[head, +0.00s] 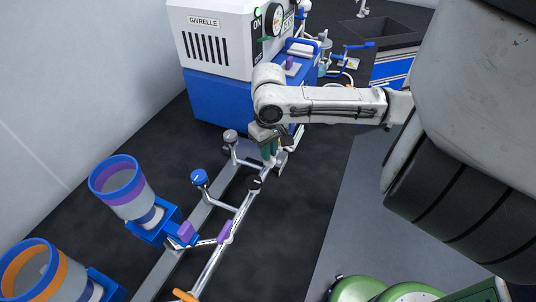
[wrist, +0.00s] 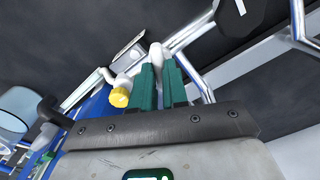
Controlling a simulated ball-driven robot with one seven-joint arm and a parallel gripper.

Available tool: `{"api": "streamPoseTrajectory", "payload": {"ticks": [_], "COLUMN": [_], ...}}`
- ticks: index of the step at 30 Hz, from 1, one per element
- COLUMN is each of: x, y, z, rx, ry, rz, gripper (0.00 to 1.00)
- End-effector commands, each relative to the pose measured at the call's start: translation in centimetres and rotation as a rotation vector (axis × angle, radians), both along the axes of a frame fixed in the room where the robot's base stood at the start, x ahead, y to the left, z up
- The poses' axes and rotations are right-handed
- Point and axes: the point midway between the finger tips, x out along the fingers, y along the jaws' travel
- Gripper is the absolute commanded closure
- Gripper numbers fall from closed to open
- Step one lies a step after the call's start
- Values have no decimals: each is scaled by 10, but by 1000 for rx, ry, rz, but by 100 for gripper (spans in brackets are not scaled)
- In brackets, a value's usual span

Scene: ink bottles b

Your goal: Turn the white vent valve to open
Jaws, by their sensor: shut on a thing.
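My gripper (head: 270,148) is at the far end of the metal pipe rail, pointing down, with its green fingers near the pipe. In the wrist view, the gripper (wrist: 160,70) has its two green fingers close around a slim white part, the white vent valve's handle (wrist: 156,50). The fingers are shut on it. The handle's lower part is hidden between the fingers, so its exact turn angle cannot be told. In the head view the valve is mostly hidden by the gripper.
Along the rail are a black knob (head: 256,183), a blue knob (head: 199,177), a grey knob (head: 230,136) and a purple lever (head: 225,232). Two round vessels (head: 122,190) stand left. A blue-and-white machine (head: 217,40) stands behind. A yellow knob (wrist: 120,97) is close beside my fingers.

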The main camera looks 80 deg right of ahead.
Motion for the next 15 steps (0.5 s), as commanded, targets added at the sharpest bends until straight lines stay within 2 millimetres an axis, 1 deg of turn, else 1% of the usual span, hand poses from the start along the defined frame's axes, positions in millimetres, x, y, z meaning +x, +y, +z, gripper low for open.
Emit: {"api": "streamPoseTrajectory", "payload": {"ticks": [1, 4, 13, 15], "x": [0, 0, 0, 0], "y": [0, 0, 0, 0], "z": [1, 0, 1, 1], "rx": [-1, -1, -1, -1], "ry": [0, -1, -1, -1], "rz": [46, 107, 123, 151], "gripper": [100, 100, 100, 100]}}
